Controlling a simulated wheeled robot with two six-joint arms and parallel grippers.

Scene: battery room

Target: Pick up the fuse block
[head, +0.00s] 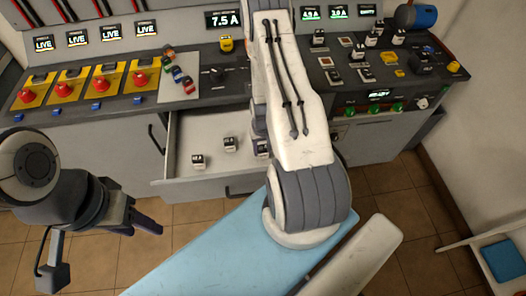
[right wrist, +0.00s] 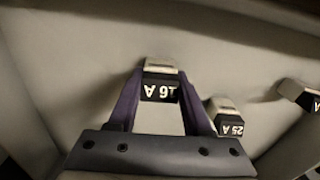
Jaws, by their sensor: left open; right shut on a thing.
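In the right wrist view my right gripper (right wrist: 160,84) is shut on a fuse block (right wrist: 161,92), black with a light top and an upside-down label that seems to read 16 A. A block marked 25 A (right wrist: 227,117) sits right beside the right finger. My left gripper (head: 143,217) is open and empty, in front of the drawer.
Another fuse block (right wrist: 303,94) lies at the right edge of the wrist view. The bench above the drawer carries red knobs on yellow plates (head: 68,92) and a small board with coloured pieces (head: 178,82). A blue-topped surface (head: 205,258) fills the foreground.

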